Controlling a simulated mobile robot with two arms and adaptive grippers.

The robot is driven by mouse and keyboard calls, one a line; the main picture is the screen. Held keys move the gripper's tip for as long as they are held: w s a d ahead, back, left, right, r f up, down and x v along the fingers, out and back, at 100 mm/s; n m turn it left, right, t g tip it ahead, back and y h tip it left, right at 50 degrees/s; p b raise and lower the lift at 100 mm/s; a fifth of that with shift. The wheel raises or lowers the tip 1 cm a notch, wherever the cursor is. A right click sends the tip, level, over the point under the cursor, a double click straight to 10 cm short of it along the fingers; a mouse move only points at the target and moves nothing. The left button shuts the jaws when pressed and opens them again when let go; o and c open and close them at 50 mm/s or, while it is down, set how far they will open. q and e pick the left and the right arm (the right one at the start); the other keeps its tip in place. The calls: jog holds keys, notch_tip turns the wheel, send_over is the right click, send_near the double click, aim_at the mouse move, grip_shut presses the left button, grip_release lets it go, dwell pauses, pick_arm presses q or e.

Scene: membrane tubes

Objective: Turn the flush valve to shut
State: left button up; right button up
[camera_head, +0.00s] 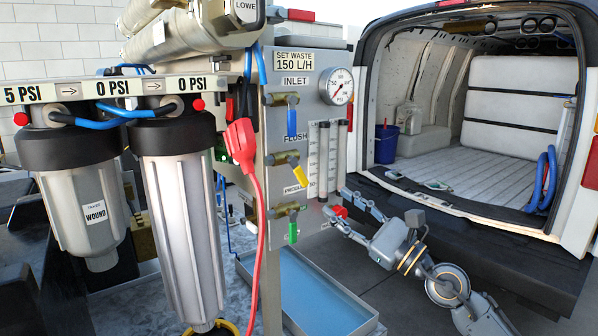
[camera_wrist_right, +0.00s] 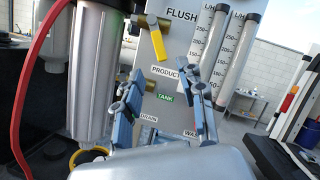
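The flush valve (camera_head: 285,158) is a brass valve on the grey panel, under the FLUSH label. Its yellow lever (camera_head: 300,176) slants down and to the right in the head view. In the right wrist view the yellow lever (camera_wrist_right: 157,43) hangs down near the top centre. My right gripper (camera_head: 343,204) is in front of the panel's lower right, below and right of the lever. In the right wrist view its two fingers (camera_wrist_right: 165,88) are spread with nothing between them, below the lever and apart from it. My left gripper is not in view.
The inlet valve's blue lever (camera_head: 291,122) hangs above, and a green lever (camera_head: 292,232) hangs below. Flow tubes (camera_head: 323,160) and a gauge (camera_head: 336,86) are on the panel. Filter housings (camera_head: 180,200) and a red cable (camera_head: 259,220) stand left. A blue tray (camera_head: 355,312) lies below.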

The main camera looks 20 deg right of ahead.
aim_at(304, 179)
jog(key=p+x, duration=0.3)
jog(key=x, duration=0.7)
jog(key=shift+w+r, duration=0.1)
jog(key=shift+w, duration=0.05)
jog(key=shift+w+a+r+p, duration=0.1)
jog(key=shift+w+a+p, duration=0.25)
jog(key=shift+w, duration=0.15)
grip_shut()
